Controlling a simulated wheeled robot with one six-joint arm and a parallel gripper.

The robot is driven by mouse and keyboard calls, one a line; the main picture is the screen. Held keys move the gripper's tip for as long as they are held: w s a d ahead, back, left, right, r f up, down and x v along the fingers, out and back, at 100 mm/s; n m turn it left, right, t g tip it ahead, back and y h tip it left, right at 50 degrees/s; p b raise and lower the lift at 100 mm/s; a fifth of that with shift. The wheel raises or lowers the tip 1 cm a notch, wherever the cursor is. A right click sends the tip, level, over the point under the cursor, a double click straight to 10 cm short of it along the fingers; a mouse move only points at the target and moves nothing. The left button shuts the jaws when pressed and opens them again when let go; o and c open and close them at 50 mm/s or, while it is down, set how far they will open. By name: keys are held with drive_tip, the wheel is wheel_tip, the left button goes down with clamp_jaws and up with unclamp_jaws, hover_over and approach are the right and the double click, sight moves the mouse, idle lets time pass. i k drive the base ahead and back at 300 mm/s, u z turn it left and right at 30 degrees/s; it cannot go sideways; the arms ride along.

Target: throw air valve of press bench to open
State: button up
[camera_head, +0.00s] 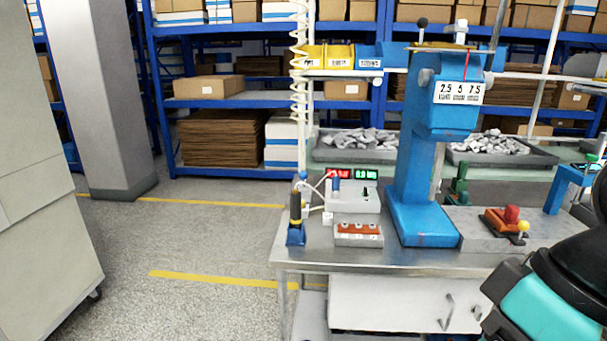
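The press bench (345,258) is a grey metal-topped table with a blue press (412,200) on it. No part is labelled legibly as the air valve. An orange-red block (497,222) at the right of the bench top carries a red knob (511,214) and a small yellow ball knob (523,226); I cannot tell whether this is the valve or how it is set. A white coiled hose (299,75) hangs at the left of the bench. My arm shows at the lower right, in front of the bench's right side. My gripper's fingertips are not in view.
A grey box with red and green displays (352,198) stands left of the press, behind an orange-topped block (358,232). Blue shelving (240,101) is behind. Floor left of the bench is clear.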

sight(302, 176)
drive_tip(key=u, duration=0.15)
drive_tip(key=i, duration=1.25)
drive_tip(key=u, duration=0.45)
